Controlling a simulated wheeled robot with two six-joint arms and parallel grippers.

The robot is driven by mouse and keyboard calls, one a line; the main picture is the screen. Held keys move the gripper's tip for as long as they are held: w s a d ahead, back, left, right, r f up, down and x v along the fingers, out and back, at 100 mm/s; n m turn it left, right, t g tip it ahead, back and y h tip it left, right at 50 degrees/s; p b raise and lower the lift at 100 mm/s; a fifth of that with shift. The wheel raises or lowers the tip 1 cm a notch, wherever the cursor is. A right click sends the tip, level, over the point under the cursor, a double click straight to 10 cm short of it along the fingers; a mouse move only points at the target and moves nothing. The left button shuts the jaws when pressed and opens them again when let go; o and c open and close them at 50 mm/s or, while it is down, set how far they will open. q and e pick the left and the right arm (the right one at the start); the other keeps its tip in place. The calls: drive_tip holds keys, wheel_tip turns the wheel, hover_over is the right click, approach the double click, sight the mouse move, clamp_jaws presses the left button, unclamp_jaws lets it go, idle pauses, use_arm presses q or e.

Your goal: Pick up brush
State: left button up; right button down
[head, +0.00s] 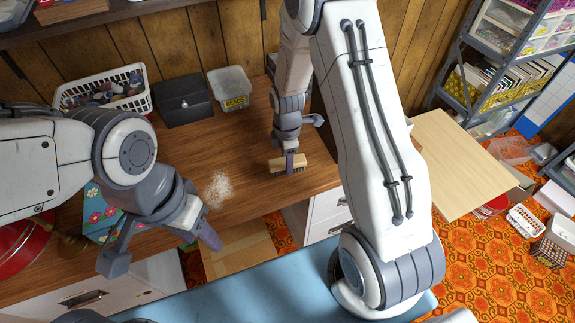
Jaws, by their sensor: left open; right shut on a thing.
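The brush (276,167) has a tan wooden block with dark bristles facing down. It is over the brown wooden desk (243,140), near its front edge. My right gripper (290,164) points down and is shut on the brush's block; its finger covers the middle of the block. I cannot tell whether the bristles touch the desk. My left gripper (162,252) is open and empty, its two fingers spread wide, in front of the desk at the lower left.
Pale crumbs (218,188) lie scattered on the desk left of the brush. A white basket (104,91), a black box (184,100) and a clear tub (230,88) stand at the back. A flowered box (98,205) is at left. The desk between brush and crumbs is clear.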

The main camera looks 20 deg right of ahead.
wheel_tip(320, 180, up, 2)
drive_tip(key=shift+w, duration=0.1)
drive_tip(key=s+a+r, duration=0.3)
drive_tip(key=s+r, duration=0.3)
drive_tip(key=s, duration=0.5)
drive_tip(key=shift+s+r+b, duration=0.25)
drive_tip(key=shift+r+b, duration=0.05)
drive_tip(key=shift+b, duration=0.1)
